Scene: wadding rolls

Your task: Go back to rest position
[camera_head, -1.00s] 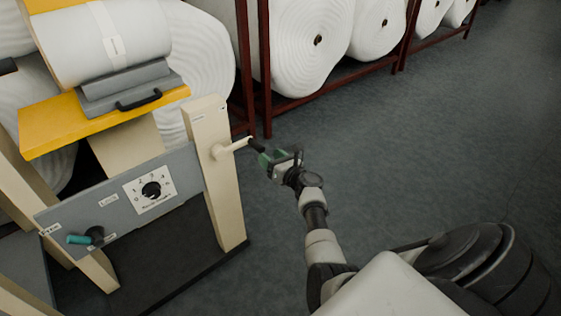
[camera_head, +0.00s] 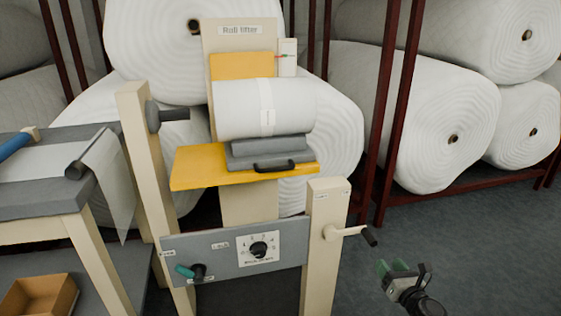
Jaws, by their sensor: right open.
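My right gripper (camera_head: 400,271) shows at the lower right of the head view, open and empty, with green finger pads. It is below and to the right of the crank handle (camera_head: 350,233) on the machine's right post (camera_head: 325,260), apart from it. My left gripper is out of view. The roll lifter (camera_head: 239,31) stands in the middle with a white wadding roll (camera_head: 240,108) on a grey cradle above its yellow platform (camera_head: 200,170).
The lifter's front panel (camera_head: 215,250) carries a dial (camera_head: 258,250) and a teal-handled lever (camera_head: 186,271). A table (camera_head: 40,205) with film and a blue tool stands left, a cardboard box (camera_head: 38,296) below it. Large rolls (camera_head: 440,100) fill racks behind. Floor (camera_head: 480,240) at right is clear.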

